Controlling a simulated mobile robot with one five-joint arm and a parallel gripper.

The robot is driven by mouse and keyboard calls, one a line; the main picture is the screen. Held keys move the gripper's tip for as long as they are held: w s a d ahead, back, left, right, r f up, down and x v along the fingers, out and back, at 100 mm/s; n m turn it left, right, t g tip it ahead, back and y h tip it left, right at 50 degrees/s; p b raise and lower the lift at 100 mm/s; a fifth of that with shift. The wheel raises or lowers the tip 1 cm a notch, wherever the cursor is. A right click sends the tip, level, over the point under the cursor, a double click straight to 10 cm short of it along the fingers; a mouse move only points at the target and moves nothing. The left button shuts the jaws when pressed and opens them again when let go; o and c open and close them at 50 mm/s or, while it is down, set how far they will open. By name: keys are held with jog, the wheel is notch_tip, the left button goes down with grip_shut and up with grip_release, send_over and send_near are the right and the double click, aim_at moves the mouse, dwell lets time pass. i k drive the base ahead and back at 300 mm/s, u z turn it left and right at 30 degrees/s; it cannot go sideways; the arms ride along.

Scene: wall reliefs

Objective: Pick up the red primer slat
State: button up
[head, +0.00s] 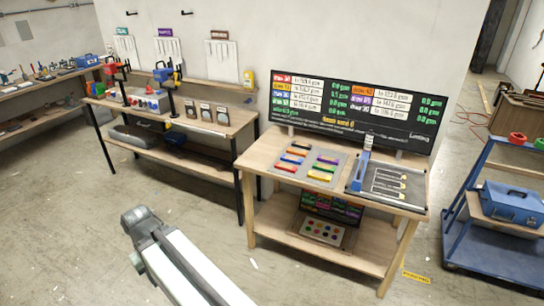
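A red slat (286,167) lies flat at the front left of a grey mat (277,180) on the wooden table. Slats of other colours, among them blue, green and yellow, lie beside it in two columns, apart from one another. My arm (185,265) reaches in from the bottom of the head view and ends in a blunt grey joint (140,220), left of the table and well short of the red slat. No gripper fingers can be made out. Nothing covers the red slat.
A dark tray with a blue-edged frame (420,195) fills the table's right side. A dark screen (357,108) stands behind. A workbench (185,118) with tools is at the left, a blue cart (490,245) at the right. The floor before the table is mostly clear.

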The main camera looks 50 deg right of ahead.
aim_at(284, 168)
jog(key=u, duration=2.75)
jog(key=k, duration=1.75)
jog(key=z, duration=2.25)
jog(key=i, duration=1)
jog(key=u, duration=0.1)
